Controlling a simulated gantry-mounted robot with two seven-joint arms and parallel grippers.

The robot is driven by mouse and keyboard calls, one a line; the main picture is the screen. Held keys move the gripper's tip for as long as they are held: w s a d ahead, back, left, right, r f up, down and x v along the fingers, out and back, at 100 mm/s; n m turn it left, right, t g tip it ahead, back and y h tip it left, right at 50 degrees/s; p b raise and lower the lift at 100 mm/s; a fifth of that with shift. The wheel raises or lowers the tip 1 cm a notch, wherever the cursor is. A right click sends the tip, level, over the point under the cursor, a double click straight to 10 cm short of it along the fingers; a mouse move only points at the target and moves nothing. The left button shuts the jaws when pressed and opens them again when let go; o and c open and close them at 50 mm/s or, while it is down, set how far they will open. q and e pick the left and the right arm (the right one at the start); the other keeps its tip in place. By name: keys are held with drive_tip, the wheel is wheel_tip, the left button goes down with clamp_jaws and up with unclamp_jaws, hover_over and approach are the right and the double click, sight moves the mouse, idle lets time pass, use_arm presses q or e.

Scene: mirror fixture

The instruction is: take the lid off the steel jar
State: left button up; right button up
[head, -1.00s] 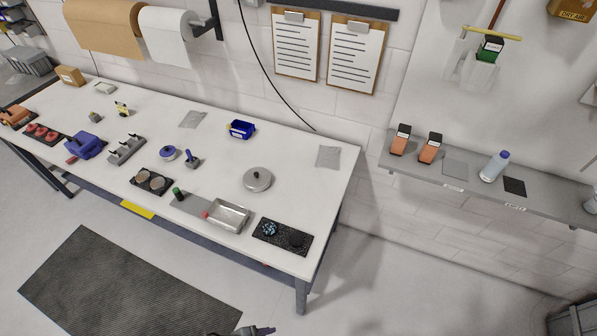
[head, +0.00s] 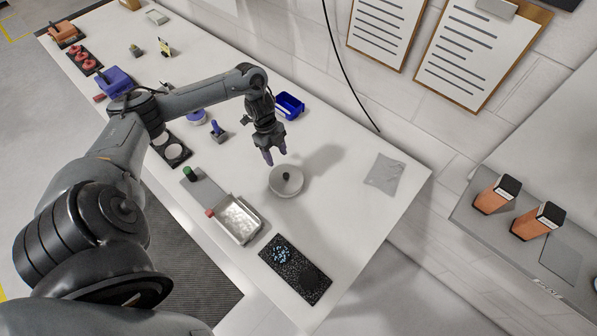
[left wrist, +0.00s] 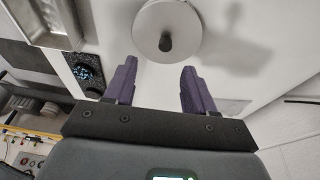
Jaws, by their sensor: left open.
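The steel jar (head: 286,190) stands on the white table, seen from above as a round grey shape. Its lid (head: 279,176) is on it, with a dark knob in the middle. In the left wrist view the lid (left wrist: 150,22) and its knob (left wrist: 166,42) lie just beyond my fingertips. My left gripper (head: 274,156) is open and empty, pointing down above the table, close to the lid on its far side. Its purple fingers also show in the left wrist view (left wrist: 158,82), spread apart with the knob ahead of the gap. My right gripper is out of view.
A steel tray (head: 258,226) and a black speckled board (head: 315,296) stand near the jar at the front edge. A blue bin (head: 290,104) is behind my left gripper. A grey cloth (head: 384,173) lies to the right, with bare table between.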

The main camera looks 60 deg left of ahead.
use_arm(q)
hover_over(286, 174)
drive_tip(key=a, duration=0.2)
drive_tip(key=x, duration=0.4)
drive_tip(key=shift+s+a+f, duration=0.2)
drive_tip(key=shift+a+f, duration=0.05)
drive_tip(key=shift+f, duration=0.05)
drive_tip(key=shift+d+f+p, duration=0.1)
drive_tip(key=shift+f+p, duration=0.25)
drive_tip(key=shift+f, duration=0.1)
drive_tip(key=shift+p+x, duration=0.3)
drive_tip(key=shift+x, duration=1.95)
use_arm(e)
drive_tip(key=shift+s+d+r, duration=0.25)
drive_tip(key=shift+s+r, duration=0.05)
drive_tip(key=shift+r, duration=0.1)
use_arm(q)
drive_tip(key=shift+c, duration=0.2)
clamp_jaws()
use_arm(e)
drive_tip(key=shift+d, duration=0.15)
